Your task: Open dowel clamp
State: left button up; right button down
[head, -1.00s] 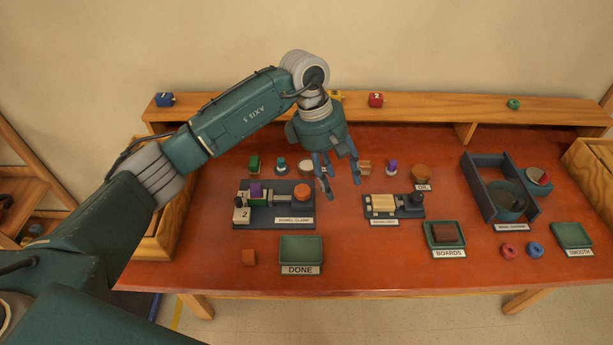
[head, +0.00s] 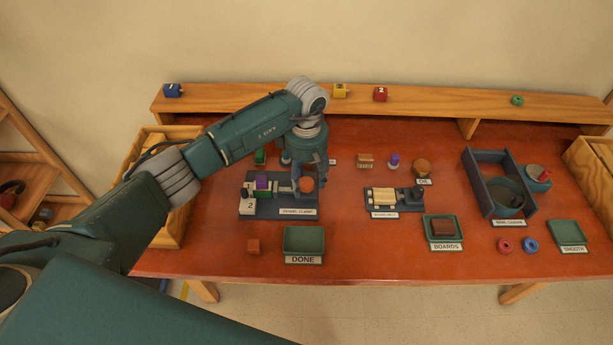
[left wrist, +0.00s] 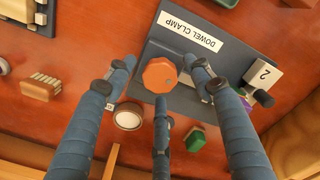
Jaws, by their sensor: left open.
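The dowel clamp (head: 285,209) is a dark base with a white label on the left part of the red-brown table. Its orange knob (head: 306,185) is at its right end, and a purple piece (head: 262,183) sits at its left part beside a white block marked 2 (head: 247,208). My left gripper (head: 309,179) is open at the knob. In the left wrist view the orange octagonal knob (left wrist: 160,75) shows between the spread blue fingers; I cannot tell whether they touch it. My right gripper is not in view.
A green DONE tray (head: 304,251) and a small orange-brown block (head: 254,246) lie in front of the clamp. A second fixture (head: 395,201) stands to its right. A green piece (head: 260,157) stands behind the clamp. The table's front strip is mostly clear.

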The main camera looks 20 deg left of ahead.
pick_arm(q)
jog(key=shift+f, duration=0.15)
jog(key=c, duration=1.2)
jog(key=shift+o, duration=0.2)
